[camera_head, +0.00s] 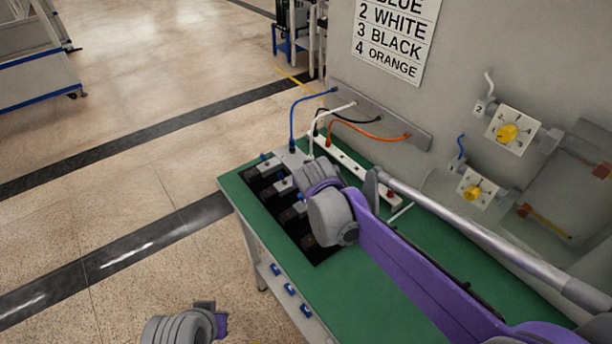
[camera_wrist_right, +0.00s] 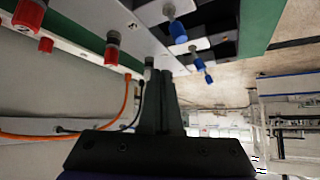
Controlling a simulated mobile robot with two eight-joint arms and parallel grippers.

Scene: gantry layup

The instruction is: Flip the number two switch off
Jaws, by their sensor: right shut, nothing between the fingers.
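Several toggle switches with blue tips line the black panel at the left end of the green workbench. In the right wrist view two blue-tipped switches show clearly, one (camera_wrist_right: 178,32) nearer and one (camera_wrist_right: 198,63) beyond it. I read no numbers on them, so I cannot tell which is number two. My right gripper (camera_wrist_right: 162,78) is shut and empty beside the switch row, apart from the blue tips in the picture. In the head view its fingers are hidden behind my wrist. The end of my left arm (camera_head: 205,312) is low at the bottom, away from the bench; its fingers are unclear.
A wall sign (camera_head: 392,38) lists 2 WHITE, 3 BLACK and 4 ORANGE. Blue (camera_head: 292,115), white (camera_head: 335,108), black and orange (camera_head: 375,127) cables arch near my right wrist. A wall plate marked 2 carries a yellow knob (camera_head: 507,133).

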